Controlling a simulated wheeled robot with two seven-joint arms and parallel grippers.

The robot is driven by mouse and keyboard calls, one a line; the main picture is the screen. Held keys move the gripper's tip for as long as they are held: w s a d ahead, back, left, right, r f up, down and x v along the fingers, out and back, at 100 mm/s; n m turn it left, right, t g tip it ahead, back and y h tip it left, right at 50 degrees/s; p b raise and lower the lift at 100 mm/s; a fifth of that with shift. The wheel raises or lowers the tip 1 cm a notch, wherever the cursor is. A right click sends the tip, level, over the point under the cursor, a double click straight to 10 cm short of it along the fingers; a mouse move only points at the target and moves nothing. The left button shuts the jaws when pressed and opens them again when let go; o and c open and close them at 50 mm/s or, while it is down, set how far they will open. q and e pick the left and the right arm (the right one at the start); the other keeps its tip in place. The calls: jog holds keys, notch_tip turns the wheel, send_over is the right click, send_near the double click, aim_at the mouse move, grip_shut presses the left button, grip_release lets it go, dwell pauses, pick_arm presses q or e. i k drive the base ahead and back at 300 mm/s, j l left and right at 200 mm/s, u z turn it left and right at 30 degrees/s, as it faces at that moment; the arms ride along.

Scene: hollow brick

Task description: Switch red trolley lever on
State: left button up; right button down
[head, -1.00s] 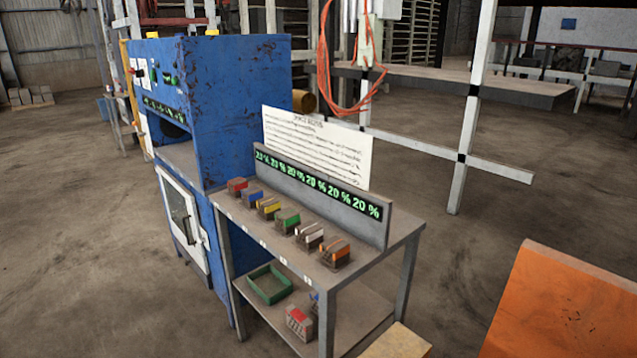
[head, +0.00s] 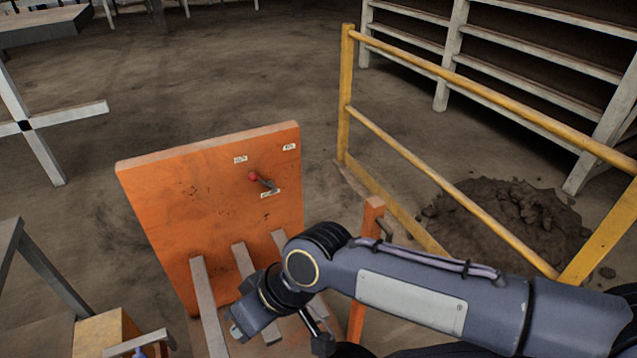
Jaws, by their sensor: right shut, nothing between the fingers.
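The red-knobbed lever (head: 262,180) sits on the upright orange panel (head: 180,205) of the trolley, right of the panel's middle. Small white labels are above it and one is just below it. My right gripper (head: 238,328) is in front of and below the panel, over the trolley's grey bars (head: 208,305). It is shut and empty, and it is apart from the lever. My arm hides the lower right of the trolley. My left gripper is not in view.
A yellow railing (head: 420,165) runs along the right, with a heap of dark soil (head: 505,215) behind it. White shelving (head: 530,60) stands at the back right. A grey table edge (head: 30,270) and a wooden block (head: 105,330) are at the lower left. The floor behind the panel is clear.

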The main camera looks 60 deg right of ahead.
aim_at(253, 177)
jog(key=z, duration=1.6)
jog(key=i+z, duration=0.15)
jog(key=z, duration=0.25)
jog(key=i+z, duration=0.15)
jog(key=z, duration=0.25)
jog(key=i+j+z, duration=0.15)
jog(key=z, duration=0.25)
